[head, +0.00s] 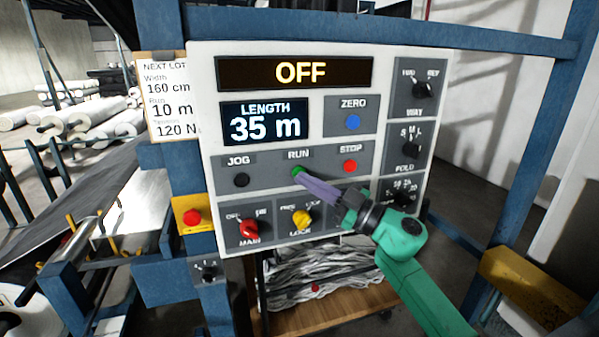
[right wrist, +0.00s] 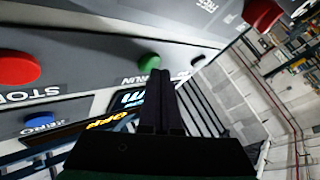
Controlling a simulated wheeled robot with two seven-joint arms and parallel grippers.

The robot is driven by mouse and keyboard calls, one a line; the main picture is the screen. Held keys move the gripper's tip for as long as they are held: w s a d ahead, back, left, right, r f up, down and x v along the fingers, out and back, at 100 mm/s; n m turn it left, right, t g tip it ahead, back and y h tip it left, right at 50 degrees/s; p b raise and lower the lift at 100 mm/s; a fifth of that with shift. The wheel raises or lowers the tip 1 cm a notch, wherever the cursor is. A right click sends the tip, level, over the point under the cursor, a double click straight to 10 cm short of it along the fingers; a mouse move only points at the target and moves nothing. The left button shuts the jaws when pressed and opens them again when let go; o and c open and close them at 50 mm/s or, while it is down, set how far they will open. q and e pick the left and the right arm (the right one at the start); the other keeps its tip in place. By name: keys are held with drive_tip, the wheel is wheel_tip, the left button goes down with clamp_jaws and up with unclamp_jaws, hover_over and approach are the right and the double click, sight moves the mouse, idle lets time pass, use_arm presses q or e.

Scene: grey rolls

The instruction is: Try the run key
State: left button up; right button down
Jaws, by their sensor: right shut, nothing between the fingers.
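The green RUN button (head: 298,170) sits in the middle row of the control panel (head: 208,185), between the black JOG button (head: 241,180) and the red STOP button (head: 350,166). My right gripper (head: 303,178) is shut and empty, its fingertips right at the RUN button. In the right wrist view the green button (right wrist: 149,61) shows just beyond the shut fingertips (right wrist: 159,76); I cannot tell whether they touch it. The top display (head: 300,73) reads OFF. The length display (head: 264,121) reads 35 m. My left gripper is not in view.
Below are the red MAIN knob (head: 250,229) and yellow LOCK knob (head: 301,219). The blue ZERO button (head: 353,122) is above STOP. Several black selector knobs line the right side. A card (head: 168,95) lists the lot. A red button on a yellow box (head: 192,217) is lower left.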

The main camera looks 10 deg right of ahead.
drive_tip(key=shift+w, duration=0.45)
idle(0.7)
drive_tip(key=shift+s+p, duration=0.35)
drive_tip(key=shift+s, duration=0.5)
drive_tip(key=s, duration=0.5)
drive_tip(key=shift+d, duration=0.15)
idle(0.5)
